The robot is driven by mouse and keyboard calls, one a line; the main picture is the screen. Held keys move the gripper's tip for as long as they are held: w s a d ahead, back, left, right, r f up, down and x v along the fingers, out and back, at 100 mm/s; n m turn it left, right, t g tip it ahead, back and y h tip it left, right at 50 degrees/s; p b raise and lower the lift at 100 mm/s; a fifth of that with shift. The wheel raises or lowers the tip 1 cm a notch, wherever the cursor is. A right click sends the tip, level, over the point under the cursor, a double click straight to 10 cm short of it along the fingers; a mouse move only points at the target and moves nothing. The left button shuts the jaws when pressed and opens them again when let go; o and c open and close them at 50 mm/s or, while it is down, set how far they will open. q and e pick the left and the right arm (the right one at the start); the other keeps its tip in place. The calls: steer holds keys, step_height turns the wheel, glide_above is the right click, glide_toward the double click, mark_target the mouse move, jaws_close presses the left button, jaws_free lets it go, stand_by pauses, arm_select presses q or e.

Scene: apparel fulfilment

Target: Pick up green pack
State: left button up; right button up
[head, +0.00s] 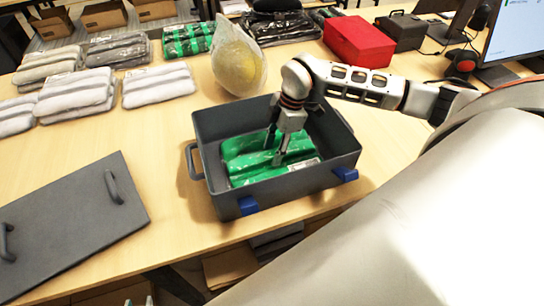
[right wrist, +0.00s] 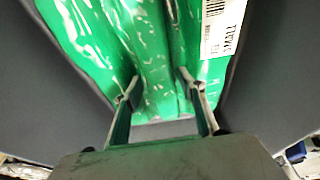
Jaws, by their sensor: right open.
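A green pack (head: 245,160) in shiny plastic lies inside the dark grey bin (head: 200,135). It has a white barcode label at its right end. My right gripper (head: 274,148) reaches down into the bin from above, its fingertips at the pack. In the right wrist view the two fingers (right wrist: 162,90) are apart, with a raised fold of the green pack (right wrist: 150,50) between them; whether they touch it is unclear. Another green pack (head: 188,40) lies at the back of the table. Two small tips of my left gripper (head: 139,301) show at the bottom edge.
A grey lid (head: 70,225) with handles lies left of the bin. White and grey packs (head: 75,92) lie at the back left. A clear bag with a yellow item (head: 238,65) stands behind the bin. A red box (head: 358,40) is at the back right.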

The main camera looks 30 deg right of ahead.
steer(key=shift+f, duration=0.2)
steer(key=c, duration=1)
steer(key=shift+w, duration=0.1)
steer(key=shift+r, duration=0.15)
